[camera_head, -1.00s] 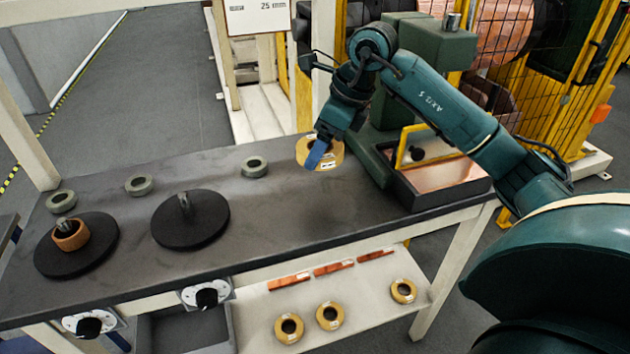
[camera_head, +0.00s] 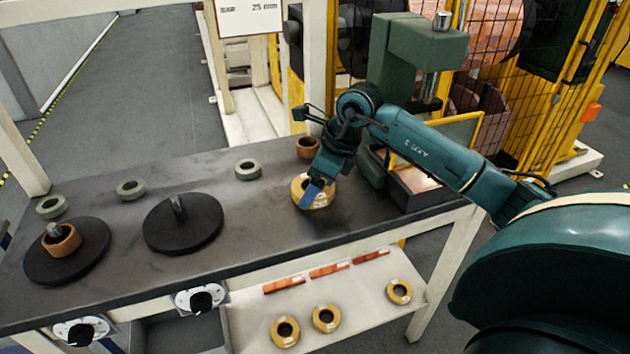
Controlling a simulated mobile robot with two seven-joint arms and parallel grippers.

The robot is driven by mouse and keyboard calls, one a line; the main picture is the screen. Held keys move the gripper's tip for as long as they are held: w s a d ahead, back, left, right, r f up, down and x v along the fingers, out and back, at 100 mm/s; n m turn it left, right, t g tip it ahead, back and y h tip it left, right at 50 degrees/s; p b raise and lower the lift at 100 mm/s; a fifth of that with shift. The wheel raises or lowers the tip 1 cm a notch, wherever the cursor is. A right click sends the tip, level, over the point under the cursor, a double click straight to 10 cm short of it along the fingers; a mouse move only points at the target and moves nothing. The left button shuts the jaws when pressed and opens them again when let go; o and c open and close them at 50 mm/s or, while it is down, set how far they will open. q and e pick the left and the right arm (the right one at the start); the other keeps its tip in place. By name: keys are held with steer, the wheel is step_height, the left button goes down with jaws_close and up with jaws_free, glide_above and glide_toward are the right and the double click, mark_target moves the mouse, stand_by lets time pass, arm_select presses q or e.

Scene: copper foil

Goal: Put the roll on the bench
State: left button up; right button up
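A tan roll (camera_head: 322,194) with white labels is at the right part of the dark bench (camera_head: 255,222), very low over its top; I cannot tell whether it touches. My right gripper (camera_head: 312,197) has its blue fingers at the roll's near left rim and appears shut on it. The far finger is hidden. My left gripper is not in view.
A brown ring (camera_head: 308,147) stands behind the roll, and several grey rings, one (camera_head: 248,169) nearest, line the back. Two black discs (camera_head: 190,228) take the left; the left one bears a copper roll (camera_head: 61,240). A green press (camera_head: 420,50) and open-lidded box (camera_head: 420,190) stand right.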

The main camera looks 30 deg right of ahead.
steer(key=o, duration=1)
steer(key=v, duration=1.2)
steer(key=shift+p, duration=0.35)
steer(key=shift+r, duration=0.1)
